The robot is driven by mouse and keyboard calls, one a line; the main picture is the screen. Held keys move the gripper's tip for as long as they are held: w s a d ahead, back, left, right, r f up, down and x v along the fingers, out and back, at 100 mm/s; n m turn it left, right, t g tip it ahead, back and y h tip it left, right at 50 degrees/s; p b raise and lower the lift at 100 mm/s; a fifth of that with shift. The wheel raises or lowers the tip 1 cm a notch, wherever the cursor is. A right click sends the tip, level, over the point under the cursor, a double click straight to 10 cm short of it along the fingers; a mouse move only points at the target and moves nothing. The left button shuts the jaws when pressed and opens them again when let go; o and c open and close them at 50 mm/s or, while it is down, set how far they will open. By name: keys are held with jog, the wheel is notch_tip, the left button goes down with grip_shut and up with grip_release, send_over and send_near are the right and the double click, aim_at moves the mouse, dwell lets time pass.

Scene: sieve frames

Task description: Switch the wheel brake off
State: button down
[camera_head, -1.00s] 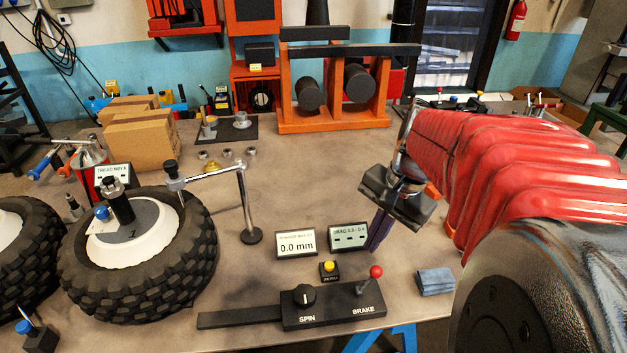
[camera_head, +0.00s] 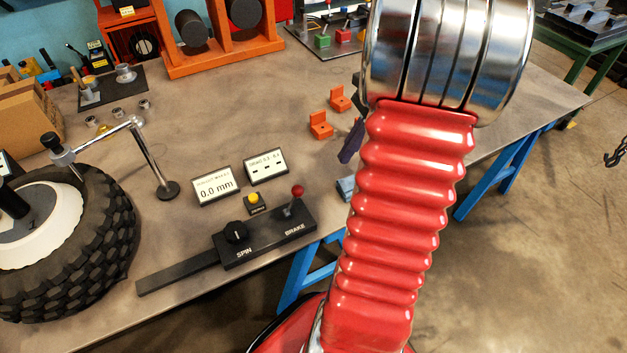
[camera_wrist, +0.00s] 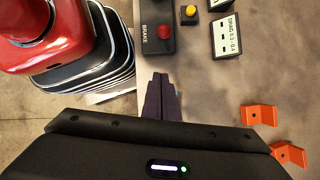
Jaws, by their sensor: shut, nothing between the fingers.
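The brake lever with its red knob (camera_head: 298,191) stands on the right end of the black control box (camera_head: 265,238), at the "BRAKE" label. The lever is close to upright; I cannot tell its set position. The box's BRAKE end (camera_wrist: 158,32) also shows at the top of the wrist view. My gripper's dark fingers (camera_head: 351,141) are shut and empty, above the table behind and right of the lever, partly hidden by my red arm. In the wrist view the closed fingers (camera_wrist: 158,98) point toward the box, apart from it.
A SPIN knob (camera_head: 236,232) shares the box. A yellow button (camera_head: 254,202), a runout display (camera_head: 216,186) and a drag display (camera_head: 266,166) stand behind it. A blue block (camera_head: 346,188) lies right of the lever. Orange brackets (camera_head: 321,125) stand beyond. The tyre (camera_head: 75,245) is at left.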

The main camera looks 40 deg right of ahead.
jog(key=shift+a+f, duration=0.1)
send_near(293, 201)
jog(key=shift+s+d+f, duration=0.1)
jog(key=shift+d+f, duration=0.1)
jog(key=shift+f, duration=0.5)
jog(key=shift+d+f, duration=0.2)
jog(key=shift+f, duration=0.5)
jog(key=shift+s+d+f, duration=0.1)
jog(key=shift+d+f, duration=0.1)
jog(key=shift+f, duration=0.5)
jog(key=shift+w+a+r, duration=0.1)
jog(key=shift+a+r, duration=0.05)
